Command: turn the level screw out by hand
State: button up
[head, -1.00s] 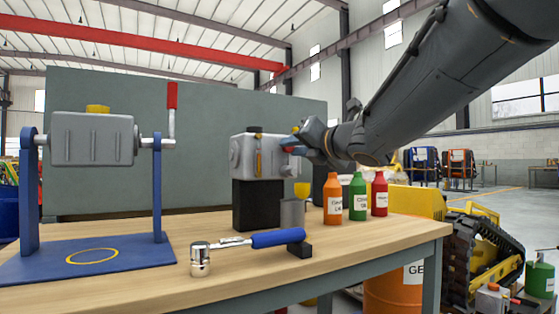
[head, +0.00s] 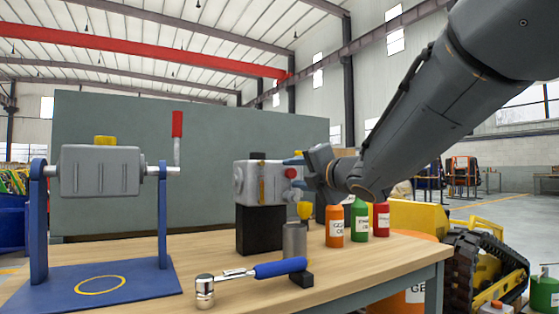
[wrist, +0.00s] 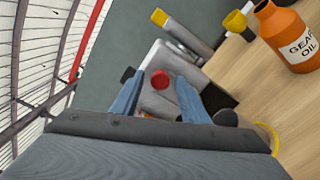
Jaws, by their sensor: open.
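A grey gearbox housing (head: 247,184) sits on a black block on the bench. A round red screw head (head: 291,173) is on its right side. It also shows in the wrist view (wrist: 160,80). My gripper (head: 296,173) reaches in from the right with its blue fingers apart. In the wrist view my gripper (wrist: 157,82) has one finger on each side of the red screw head, with visible gaps. Whether the tips reach past the head is hard to tell. An orange part low between the fingers is mostly hidden.
A ratchet with a blue handle (head: 279,268) lies in front of the block. A grey cylinder (head: 294,241) and a yellow funnel (head: 305,211) stand nearby. Orange (head: 334,227), green and red bottles stand at right. A blue stand (head: 108,284) holds a grey drum at left.

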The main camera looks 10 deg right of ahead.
jog(key=m+p, duration=0.2)
jog(key=shift+r+m, duration=0.15)
jog(key=shift+m, duration=0.25)
jog(key=shift+m+p, duration=0.35)
jog(key=shift+m, duration=0.15)
jog(key=m+p, duration=0.3)
jog(key=p, duration=0.1)
jog(key=shift+s+m, duration=0.1)
jog(key=shift+m, duration=0.2)
jog(key=m+p, duration=0.5)
jog(key=shift+m+p, duration=0.45)
jog(key=shift+m, duration=0.05)
jog(key=m+p, duration=0.8)
jog(key=shift+f+m+p, duration=0.2)
jog(key=shift+m+p, duration=0.3)
jog(key=shift+m, duration=0.3)
